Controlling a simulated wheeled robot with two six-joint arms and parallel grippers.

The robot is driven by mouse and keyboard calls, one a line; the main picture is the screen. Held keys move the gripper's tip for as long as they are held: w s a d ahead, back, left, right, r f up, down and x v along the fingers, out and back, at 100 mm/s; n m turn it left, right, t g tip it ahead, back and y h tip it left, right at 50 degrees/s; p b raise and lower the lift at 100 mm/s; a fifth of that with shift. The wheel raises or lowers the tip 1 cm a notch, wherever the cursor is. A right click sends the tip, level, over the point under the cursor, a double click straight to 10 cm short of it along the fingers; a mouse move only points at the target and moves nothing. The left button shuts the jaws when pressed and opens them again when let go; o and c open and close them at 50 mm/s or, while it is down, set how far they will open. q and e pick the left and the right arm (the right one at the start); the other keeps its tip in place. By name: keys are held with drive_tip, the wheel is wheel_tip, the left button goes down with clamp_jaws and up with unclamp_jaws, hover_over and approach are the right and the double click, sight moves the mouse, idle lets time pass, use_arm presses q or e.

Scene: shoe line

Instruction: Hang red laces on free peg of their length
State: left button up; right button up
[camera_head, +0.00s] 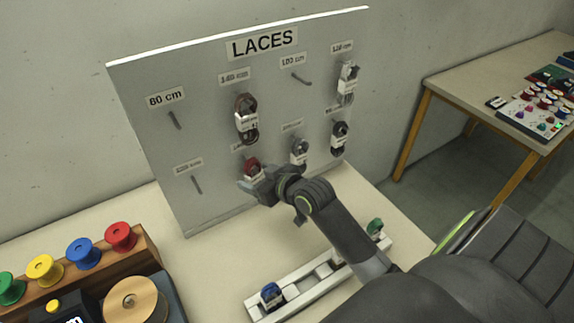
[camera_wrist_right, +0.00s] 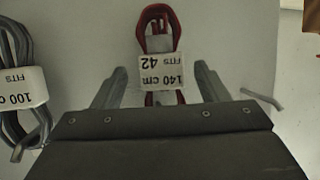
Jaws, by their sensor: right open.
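The red laces (camera_head: 252,167) hang against the grey LACES board (camera_head: 215,160) in its lower row. Their paper band in the right wrist view (camera_wrist_right: 162,72) reads 140 cm, fits 42. My right gripper (camera_head: 250,186) is at the board, open, with one finger on each side of the band in the right wrist view (camera_wrist_right: 160,88). The peg behind the red laces is hidden. Empty pegs show under the 80 cm label (camera_head: 174,120), at lower left (camera_head: 196,185) and in the upper row (camera_head: 301,79). The lower-left label is too blurred to read surely. My left gripper is not in view.
Brown laces (camera_head: 246,130), white laces (camera_head: 347,85), grey laces (camera_head: 300,150) and black laces (camera_head: 340,138) hang nearby. A pale tray (camera_head: 318,281) below holds blue laces (camera_head: 271,294) and a green bundle (camera_head: 375,227). A spool rack (camera_head: 145,245) stands at left.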

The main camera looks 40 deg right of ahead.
drive_tip(key=v, duration=1.6)
drive_tip(key=shift+a+r+b, duration=0.15)
drive_tip(key=shift+a+b, duration=0.05)
drive_tip(key=shift+b, duration=0.25)
drive_tip(key=shift+s, duration=0.1)
